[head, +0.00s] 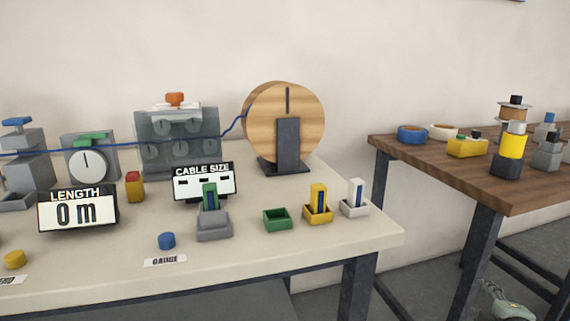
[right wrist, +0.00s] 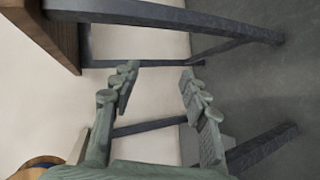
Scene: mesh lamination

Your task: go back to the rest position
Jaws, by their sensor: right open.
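My right gripper (head: 503,298) shows at the bottom right corner of the head view, low in front of the wooden table's legs and away from both tabletops. In the right wrist view, its two fingers (right wrist: 160,76) are spread apart with nothing between them. Behind them are dark table legs, pale wall and grey floor. My left gripper is in neither view.
A pale bench (head: 310,232) holds a cable reel (head: 268,125), a blue cable, a LENGTH display (head: 78,211), a CABLE SIZE sign (head: 204,183) and small coloured trays.

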